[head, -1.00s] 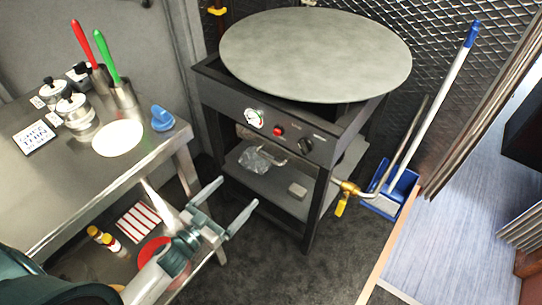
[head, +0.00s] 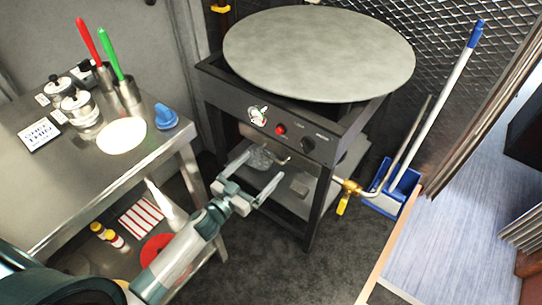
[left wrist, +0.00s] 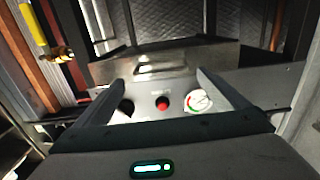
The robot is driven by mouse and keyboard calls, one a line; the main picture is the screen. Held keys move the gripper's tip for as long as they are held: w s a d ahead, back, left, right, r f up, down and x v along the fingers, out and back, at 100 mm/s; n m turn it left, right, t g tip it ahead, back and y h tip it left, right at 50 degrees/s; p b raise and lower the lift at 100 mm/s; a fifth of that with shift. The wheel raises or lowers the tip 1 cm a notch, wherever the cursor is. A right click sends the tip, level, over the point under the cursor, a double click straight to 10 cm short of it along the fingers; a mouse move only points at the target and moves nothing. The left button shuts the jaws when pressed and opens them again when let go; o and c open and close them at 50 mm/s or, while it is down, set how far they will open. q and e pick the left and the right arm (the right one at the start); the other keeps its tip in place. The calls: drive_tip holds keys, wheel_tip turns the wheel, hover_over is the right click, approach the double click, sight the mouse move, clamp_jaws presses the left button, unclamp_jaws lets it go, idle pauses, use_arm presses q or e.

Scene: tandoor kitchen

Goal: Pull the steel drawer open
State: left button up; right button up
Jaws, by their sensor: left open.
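The steel drawer (head: 265,143) sits under the black control panel of the griddle stand, with a bar handle (head: 283,160) on its front. It looks closed. In the left wrist view the steel drawer front (left wrist: 205,62) shows beyond the fingers, and its handle (left wrist: 160,70) lies roughly between the fingertips in the picture. My left gripper (head: 262,170) is open and empty in front of the drawer, apart from the handle as far as I can see. The open fingers also show in the left wrist view (left wrist: 160,82). My right gripper is not in view.
The control panel carries a gauge (head: 257,115), a red button (head: 281,130) and a knob (head: 308,144). A brass gas valve (head: 350,187) sticks out right of the stand. A steel table (head: 60,185) stands at left. A dustpan (head: 397,194) is at right. Dark floor is clear in front.

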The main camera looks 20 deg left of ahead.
use_arm(q)
drive_tip(key=x, duration=0.6)
drive_tip(key=shift+w, duration=0.2)
drive_tip(key=c, duration=1.2)
drive_tip(key=s, duration=0.1)
drive_tip(key=p, duration=0.6)
approach(271, 156)
drive_tip(key=v, duration=1.1)
drive_tip(key=shift+s+f, duration=0.2)
drive_tip(key=shift+s, duration=0.25)
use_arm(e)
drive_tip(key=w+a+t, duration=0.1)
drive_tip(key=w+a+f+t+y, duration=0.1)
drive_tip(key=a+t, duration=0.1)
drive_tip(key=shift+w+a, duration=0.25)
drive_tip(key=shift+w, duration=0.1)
use_arm(q)
drive_tip(key=o, duration=1.2)
